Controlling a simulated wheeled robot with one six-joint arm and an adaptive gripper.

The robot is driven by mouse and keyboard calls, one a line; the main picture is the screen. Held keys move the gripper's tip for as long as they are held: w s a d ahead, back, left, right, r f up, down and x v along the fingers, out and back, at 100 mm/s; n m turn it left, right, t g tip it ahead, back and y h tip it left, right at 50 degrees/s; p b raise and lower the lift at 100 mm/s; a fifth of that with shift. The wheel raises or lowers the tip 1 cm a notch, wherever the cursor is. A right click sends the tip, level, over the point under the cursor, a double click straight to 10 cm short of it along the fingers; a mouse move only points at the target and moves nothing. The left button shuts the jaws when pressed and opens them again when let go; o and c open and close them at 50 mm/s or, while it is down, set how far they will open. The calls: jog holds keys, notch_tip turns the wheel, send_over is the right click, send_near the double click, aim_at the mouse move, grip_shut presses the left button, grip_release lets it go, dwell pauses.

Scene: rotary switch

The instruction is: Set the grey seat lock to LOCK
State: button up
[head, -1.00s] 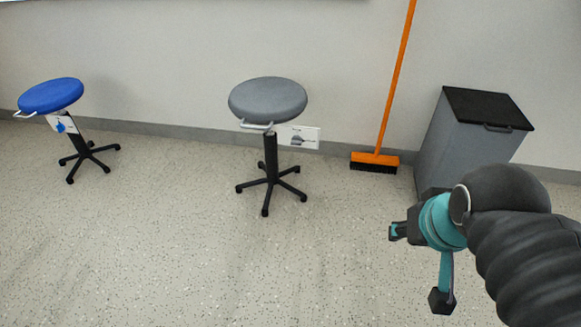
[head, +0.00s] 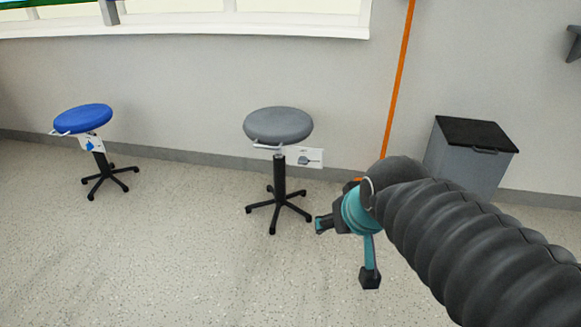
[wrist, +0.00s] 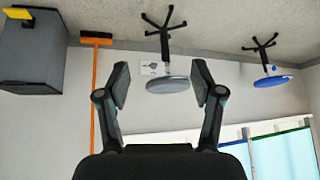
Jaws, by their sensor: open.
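The grey stool (head: 278,125) stands on the floor near the wall, a little left of centre in the head view. A white plate with a small dark grey knob (head: 309,158) sits on the right under its seat; the lettering is too small to read. In the wrist view, which is upside down, the grey stool (wrist: 168,85) and its plate (wrist: 154,68) show between the fingers. My gripper (head: 346,250) is open and empty, to the right of and in front of the stool, apart from it. It also shows in the wrist view (wrist: 159,85).
A blue stool (head: 83,118) with a similar plate stands at the left. An orange broom (head: 398,80) leans on the wall, partly behind my arm. A grey bin (head: 465,155) with a black lid stands at the right. The floor before the stools is clear.

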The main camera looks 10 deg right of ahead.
aim_at(304, 162)
jog(key=w+a+f+t, duration=0.1)
jog(key=w+f+t, duration=0.1)
jog(key=w, duration=0.9)
jog(key=w+a+f+m+t, duration=0.1)
jog(key=w+f+t, duration=0.1)
jog(key=w, duration=0.9)
jog(key=w+a+f+t, duration=0.2)
jog(key=w+f, duration=0.1)
jog(key=w, duration=0.8)
jog(key=w+d+f+m+t+h+b, duration=0.1)
jog(key=w+f+t+h, duration=0.15)
jog(key=w+f, duration=0.55)
jog(key=w+d+f+m+t+h+b, duration=0.15)
jog(key=w+f+h, duration=0.25)
jog(key=f, duration=0.8)
jog(key=a+p+x, duration=0.1)
jog(key=x, duration=1.2)
jog(key=shift+w, duration=0.2)
jog(key=shift+f, duration=0.1)
jog(key=c, duration=1.2)
jog(key=shift+o, duration=0.2)
